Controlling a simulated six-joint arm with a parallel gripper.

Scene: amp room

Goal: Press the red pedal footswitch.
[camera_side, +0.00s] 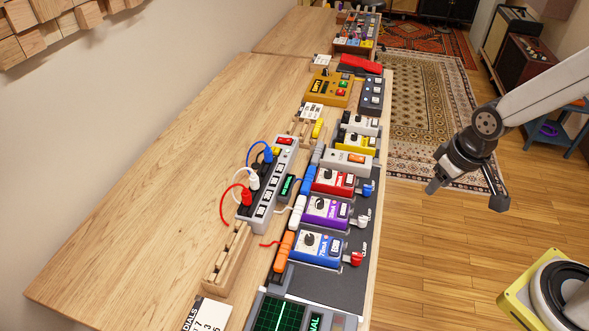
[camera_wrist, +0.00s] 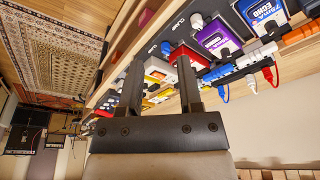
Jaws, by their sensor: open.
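The red pedal (camera_side: 333,184) sits in the row on the dark pedalboard, between a purple pedal (camera_side: 326,211) and a grey pedal (camera_side: 348,161). A dark knob and pale labels show on its top; its footswitch is too small to make out surely. In the wrist view the red pedal (camera_wrist: 195,56) is partly hidden behind a finger. My gripper (camera_side: 466,196) is open and empty. It hangs in the air over the wooden floor, right of the pedalboard and apart from the red pedal. Its two fingers (camera_wrist: 159,72) also show in the wrist view.
A blue pedal (camera_side: 303,247) and a yellow pedal (camera_side: 356,143) stand in the same row. Plugs, cables and a grey power strip (camera_side: 269,185) lie to the left. A red slanted pedal (camera_side: 361,65) is farther back. The table's left part (camera_side: 150,190) is bare.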

